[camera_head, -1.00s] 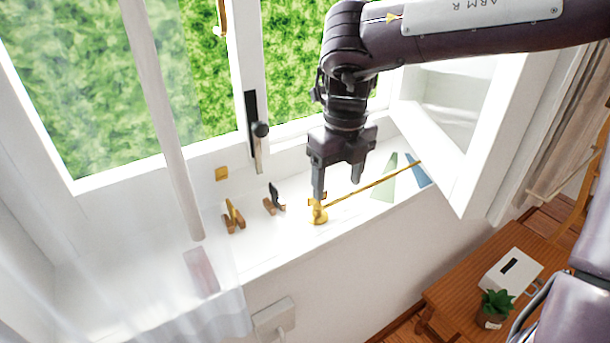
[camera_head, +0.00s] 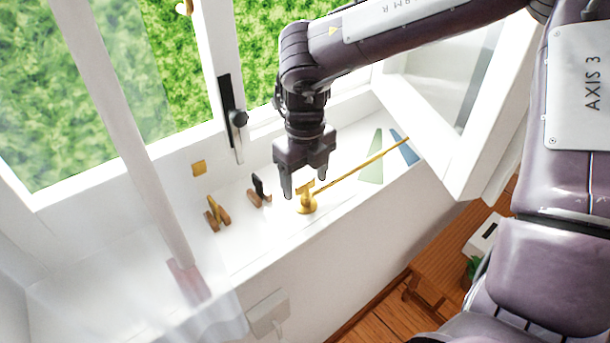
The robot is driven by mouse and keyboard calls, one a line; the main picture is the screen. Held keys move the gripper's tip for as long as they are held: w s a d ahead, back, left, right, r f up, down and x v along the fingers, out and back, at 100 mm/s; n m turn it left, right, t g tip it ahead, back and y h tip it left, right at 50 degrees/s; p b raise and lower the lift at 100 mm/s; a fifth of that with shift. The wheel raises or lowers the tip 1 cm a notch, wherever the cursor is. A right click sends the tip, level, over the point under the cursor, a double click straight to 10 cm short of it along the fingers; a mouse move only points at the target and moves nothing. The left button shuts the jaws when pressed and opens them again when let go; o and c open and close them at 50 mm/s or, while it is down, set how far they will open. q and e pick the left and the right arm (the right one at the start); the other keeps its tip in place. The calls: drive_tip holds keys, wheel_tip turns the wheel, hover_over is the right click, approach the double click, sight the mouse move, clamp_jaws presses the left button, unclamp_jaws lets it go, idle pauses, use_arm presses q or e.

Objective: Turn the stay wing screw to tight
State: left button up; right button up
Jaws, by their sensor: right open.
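The brass stay wing screw (camera_head: 306,203) stands on the white window sill, its wing upright on a round base. The thin brass stay rod (camera_head: 362,168) runs from it up and right to the open window sash. My right gripper (camera_head: 305,186) points down at the wing screw with its jaws apart and empty. One finger shows left of the wing and the other at its upper right. I cannot tell whether the fingertips are level with the wing or above it. My left gripper is not in view.
A brass-and-wood piece (camera_head: 217,214) and a dark-and-wood piece (camera_head: 258,191) stand on the sill to the left. Green (camera_head: 371,160) and blue (camera_head: 404,149) wedge shapes lie right. The open sash (camera_head: 440,150) bounds the right side. A sheer curtain hangs left.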

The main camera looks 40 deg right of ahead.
drive_tip(key=shift+s, duration=0.1)
drive_tip(key=c, duration=1)
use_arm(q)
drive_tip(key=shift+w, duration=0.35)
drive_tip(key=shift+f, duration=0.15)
